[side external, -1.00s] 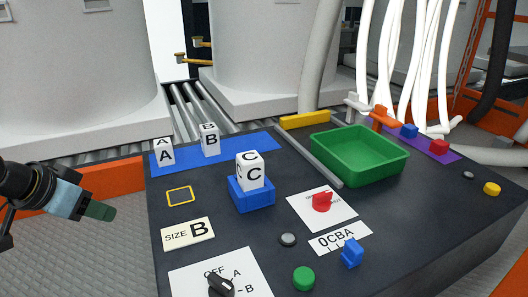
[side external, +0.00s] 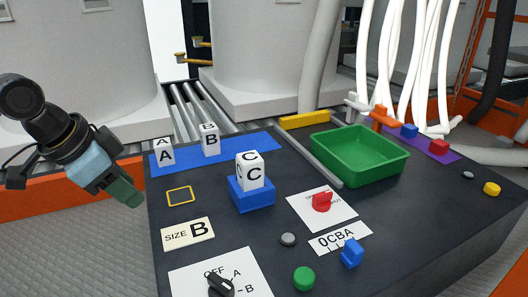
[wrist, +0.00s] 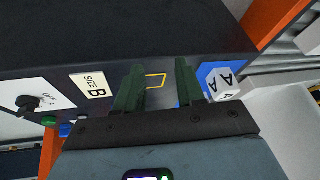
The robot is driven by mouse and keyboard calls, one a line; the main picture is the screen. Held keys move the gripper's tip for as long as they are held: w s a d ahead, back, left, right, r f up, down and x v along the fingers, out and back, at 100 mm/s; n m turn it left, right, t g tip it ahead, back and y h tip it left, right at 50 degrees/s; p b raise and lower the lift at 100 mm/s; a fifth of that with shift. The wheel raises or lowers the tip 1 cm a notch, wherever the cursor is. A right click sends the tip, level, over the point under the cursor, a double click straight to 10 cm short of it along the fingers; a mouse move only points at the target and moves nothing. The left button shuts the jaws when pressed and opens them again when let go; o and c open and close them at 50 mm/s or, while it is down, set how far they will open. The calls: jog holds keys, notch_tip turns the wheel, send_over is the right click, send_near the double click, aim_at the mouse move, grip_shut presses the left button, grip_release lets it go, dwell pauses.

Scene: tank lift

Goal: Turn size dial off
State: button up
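The size dial is a black knob (side external: 221,286) on a white plate (side external: 190,282) marked OFF, A and B, at the panel's front left. Its body slants from upper left to lower right; I cannot tell which mark it points to. In the wrist view the knob (wrist: 30,102) is at the far left. A "SIZE B" card (side external: 187,234) lies behind the plate. My gripper (side external: 132,197) is off the panel's left edge, up and left of the dial and apart from it. In the wrist view my gripper (wrist: 159,80) has its fingers spread with nothing between them.
A yellow square outline (side external: 180,196) is on the dark panel. Letter blocks A (side external: 166,154) and B (side external: 210,140) stand on a blue strip; block C (side external: 249,173) sits on a blue base. A green tray (side external: 360,155), a red knob (side external: 322,202) and a green button (side external: 304,279) are farther right.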

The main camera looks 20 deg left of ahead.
jog(key=s+d+r+m+g, duration=0.1)
jog(key=d+r+m+g, duration=0.1)
jog(key=d+r+m, duration=0.3)
jog(key=s+d+r+m+g, duration=0.1)
jog(key=d+r+m, duration=0.15)
jog(key=d, duration=0.45)
jog(key=m+g+y, duration=0.1)
jog(key=m+g, duration=0.1)
jog(key=m, duration=0.6)
send_near(219, 281)
notch_tip(219, 281, down, 8)
jog(key=shift+d+f, duration=0.1)
jog(key=shift+f, duration=0.1)
jog(key=shift+c, duration=0.3)
grip_shut()
